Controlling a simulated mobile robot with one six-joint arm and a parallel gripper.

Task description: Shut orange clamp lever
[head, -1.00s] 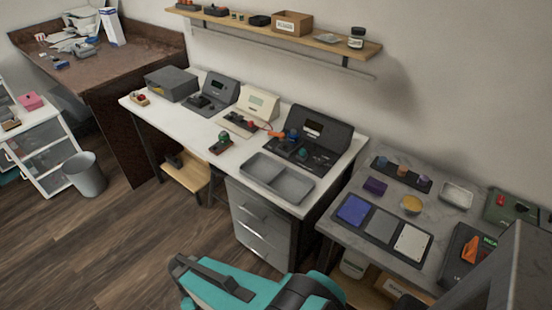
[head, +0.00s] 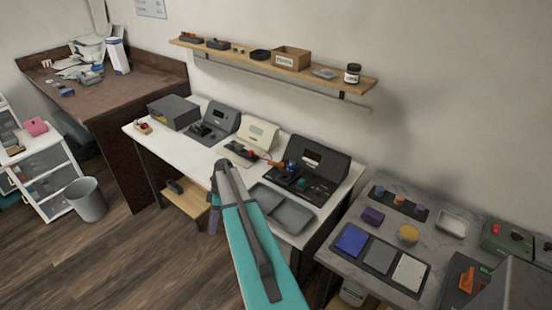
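A small orange part (head: 276,164), possibly the clamp lever, shows at the left side of the dark sloped station (head: 312,165) on the white bench. It is too small to tell whether it is raised or down. Another orange lever-like piece (head: 467,279) stands up on a dark unit (head: 456,268) on the grey bench at the lower right. My teal arm link rises from the bottom centre to the front edge of the white bench. My gripper cannot be made out.
A cream station (head: 257,136) and another dark station (head: 216,122) stand to the left. The grey bench (head: 335,258) holds coloured pads. A shelf (head: 225,50) hangs above.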

